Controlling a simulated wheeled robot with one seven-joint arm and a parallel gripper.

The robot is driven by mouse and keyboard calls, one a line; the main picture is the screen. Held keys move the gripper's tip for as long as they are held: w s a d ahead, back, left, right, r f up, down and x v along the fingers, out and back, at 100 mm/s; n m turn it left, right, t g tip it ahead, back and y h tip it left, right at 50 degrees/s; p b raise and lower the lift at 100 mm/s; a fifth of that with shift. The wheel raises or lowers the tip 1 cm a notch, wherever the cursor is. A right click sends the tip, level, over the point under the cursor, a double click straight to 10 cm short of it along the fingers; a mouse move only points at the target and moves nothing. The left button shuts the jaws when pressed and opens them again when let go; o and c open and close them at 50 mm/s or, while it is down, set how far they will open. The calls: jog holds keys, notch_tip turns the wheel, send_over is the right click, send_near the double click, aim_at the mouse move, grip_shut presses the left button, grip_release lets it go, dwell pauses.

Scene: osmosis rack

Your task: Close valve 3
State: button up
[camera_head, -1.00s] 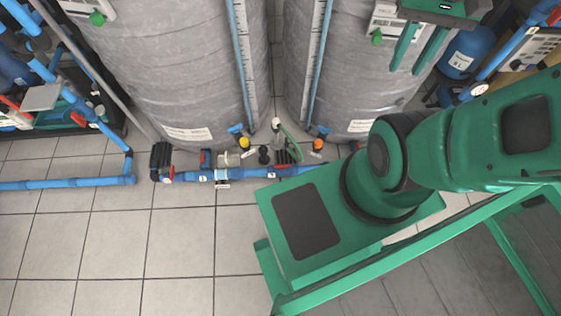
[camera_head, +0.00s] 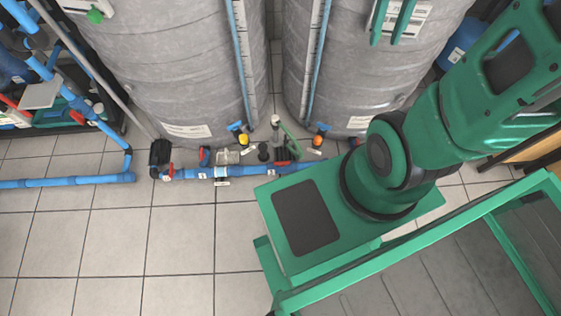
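Several small valves sit along a low blue pipe (camera_head: 232,171) at the foot of two grey tanks. A red-marked valve (camera_head: 168,171) is at the pipe's left end, a blue and red one (camera_head: 204,156) is just right of it, and another red one (camera_head: 282,155) is further right. White tags are on the pipe, but their numbers are too small to read, so I cannot tell which valve is 3. My gripper (camera_head: 386,42) is at the top edge, in front of the right tank. Its two green fingers are apart with nothing between them. Its upper part is out of frame.
The left tank (camera_head: 165,75) and right tank (camera_head: 350,75) stand behind the pipe. Blue piping (camera_head: 60,182) and a rack fill the left side. The tiled floor (camera_head: 110,240) in front is clear. A blue container (camera_head: 460,45) stands at the right.

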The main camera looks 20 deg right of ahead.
jog(key=w+a+f+n+g+h, duration=0.1)
jog(key=w+a+f+n, duration=0.3)
jog(key=w+f, duration=0.65)
jog(key=w+a+f+n+h, duration=0.1)
jog(key=w+a+f+n, duration=0.2)
jog(key=w+f, duration=0.75)
jog(key=w+a+f+n+h, duration=0.1)
jog(key=w+a+f+n, duration=0.2)
jog(key=f, duration=0.6)
jog(key=w+a+f+n, duration=0.1)
jog(key=w+a+f, duration=0.1)
jog(key=a+f, duration=0.45)
jog(key=n+h, duration=0.1)
jog(key=n, duration=0.6)
send_near(282, 162)
jog(key=x, duration=0.8)
jog(key=shift+f, duration=0.2)
grip_shut()
